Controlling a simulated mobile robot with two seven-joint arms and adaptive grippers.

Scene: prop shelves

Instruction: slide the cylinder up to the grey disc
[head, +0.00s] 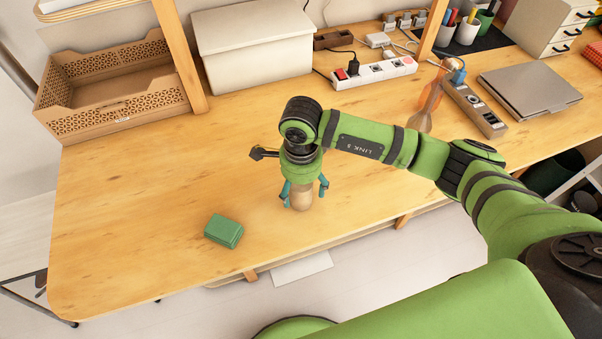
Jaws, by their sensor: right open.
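A tan, wood-coloured object (302,201), apparently the cylinder, stands upright near the front edge of the wooden table. My right gripper (305,194) points down over it, its teal fingers open on either side of it. The gripper hides its upper part, and I cannot tell whether the fingers touch it. I cannot make out a grey disc in this view. My left gripper is not in view.
A green block (223,231) lies to the left on the table (130,220). A tan crate (118,88), a white box (252,50), a power strip (374,72) and a laptop (530,89) are further back. The table's left part is mostly clear.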

